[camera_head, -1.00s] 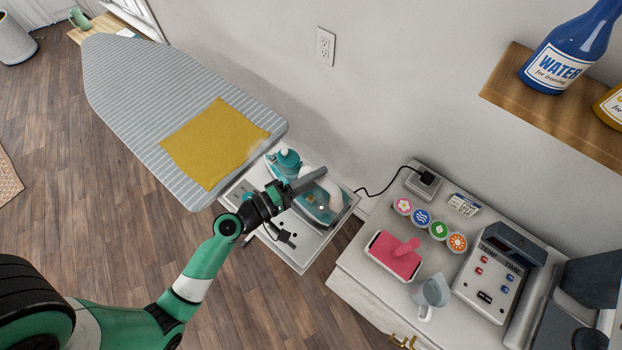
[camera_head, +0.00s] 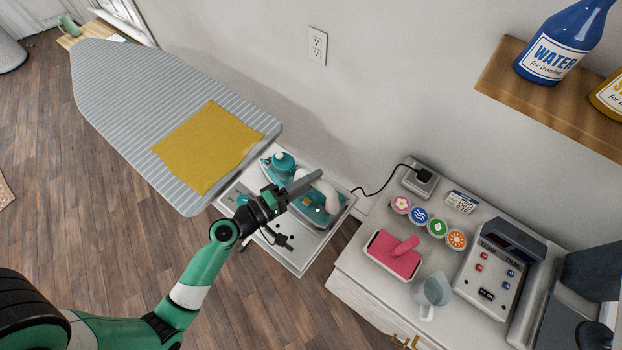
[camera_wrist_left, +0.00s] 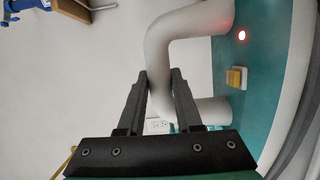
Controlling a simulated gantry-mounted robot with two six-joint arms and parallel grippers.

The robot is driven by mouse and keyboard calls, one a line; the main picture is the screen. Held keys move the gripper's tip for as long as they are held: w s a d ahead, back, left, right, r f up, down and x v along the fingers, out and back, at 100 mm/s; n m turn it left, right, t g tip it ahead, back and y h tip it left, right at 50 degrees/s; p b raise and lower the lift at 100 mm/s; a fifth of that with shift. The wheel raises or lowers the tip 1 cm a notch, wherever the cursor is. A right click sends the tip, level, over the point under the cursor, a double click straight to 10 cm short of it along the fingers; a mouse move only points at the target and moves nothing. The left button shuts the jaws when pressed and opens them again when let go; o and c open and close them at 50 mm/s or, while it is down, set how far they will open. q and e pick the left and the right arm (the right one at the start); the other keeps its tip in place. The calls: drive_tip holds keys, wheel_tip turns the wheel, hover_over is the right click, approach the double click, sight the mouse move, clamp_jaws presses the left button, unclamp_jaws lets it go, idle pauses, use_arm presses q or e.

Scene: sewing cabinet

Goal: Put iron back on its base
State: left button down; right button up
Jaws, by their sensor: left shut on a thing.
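The iron (camera_head: 315,209) is teal and grey with a white handle. It sits at the white stand (camera_head: 296,262) at the end of the ironing board; whether it rests on its base I cannot tell. My left gripper (camera_head: 297,190) is at the handle. In the left wrist view, the fingers of my left gripper (camera_wrist_left: 160,85) close around the white handle (camera_wrist_left: 157,50). That view also shows the iron's teal body (camera_wrist_left: 235,85), a red light and a yellow button. My right gripper is not in view.
The ironing board (camera_head: 115,90) with a yellow cloth (camera_head: 210,145) lies to the left.

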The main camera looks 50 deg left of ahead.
use_arm(q)
drive_tip(key=shift+f+b, duration=0.2)
drive_tip(key=shift+b, duration=0.1)
drive_tip(key=c, duration=0.6)
unclamp_jaws()
drive_tip(key=shift+w, duration=0.1)
drive_tip(key=shift+o, duration=0.5)
drive_tip(key=shift+f, duration=0.2)
drive_tip(key=shift+s, duration=0.2)
drive_tip(key=s+a, duration=0.1)
drive_tip(key=s, duration=1)
drive_tip(key=shift+s+r, duration=0.15)
drive_tip(key=shift+r, duration=0.25)
